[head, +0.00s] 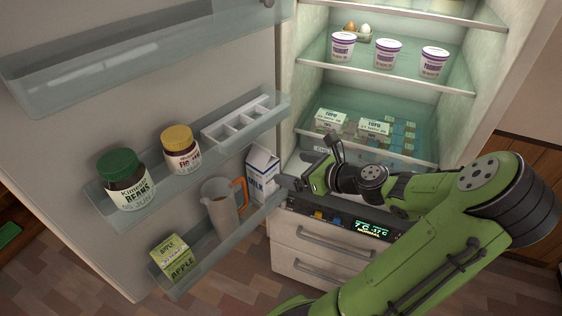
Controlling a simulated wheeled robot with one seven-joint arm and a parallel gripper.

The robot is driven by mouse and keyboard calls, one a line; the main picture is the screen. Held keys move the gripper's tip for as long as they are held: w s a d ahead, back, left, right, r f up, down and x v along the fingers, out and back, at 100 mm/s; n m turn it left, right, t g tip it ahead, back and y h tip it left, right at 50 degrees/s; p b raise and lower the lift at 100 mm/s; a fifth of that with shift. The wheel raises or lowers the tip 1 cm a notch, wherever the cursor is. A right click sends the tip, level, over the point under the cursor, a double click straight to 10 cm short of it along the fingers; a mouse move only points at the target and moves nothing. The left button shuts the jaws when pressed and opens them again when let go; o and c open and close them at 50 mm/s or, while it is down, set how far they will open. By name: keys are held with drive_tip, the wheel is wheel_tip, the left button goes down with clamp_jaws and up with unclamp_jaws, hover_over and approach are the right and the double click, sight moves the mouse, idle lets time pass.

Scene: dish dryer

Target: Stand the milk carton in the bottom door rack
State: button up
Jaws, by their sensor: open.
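The milk carton (262,174) is white with blue lettering and a gabled top. It appears upright at the right, hinge-side end of the bottom door rack (212,246). Its base is partly hidden, so I cannot tell exactly how it rests. My gripper (291,182) is open, just right of the carton, with its fingers pointing left toward it. I cannot tell whether a finger touches the carton.
A jug with an orange handle (223,209) and a green apple juice carton (175,258) share the bottom rack. The rack above holds a beans jar (126,182), a yellow-lidded jar (180,150) and a white divided tray (236,121). Fridge shelves hold yoghurts (388,53) and tofu (330,121).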

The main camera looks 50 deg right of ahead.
drive_tip(key=w+a+f+n+g+y, duration=0.25)
drive_tip(key=a+n+g, duration=0.55)
drive_tip(key=a+n, duration=0.7)
drive_tip(key=s+a+r+n+h, duration=0.3)
drive_tip(key=s+a+r+n, duration=0.7)
drive_tip(key=n, duration=1)
drive_tip(key=s+a, duration=0.2)
drive_tip(key=a, duration=0.1)
drive_tip(key=shift+r+n, duration=0.3)
drive_tip(key=shift+r, duration=0.05)
drive_tip(key=shift+s, duration=0.1)
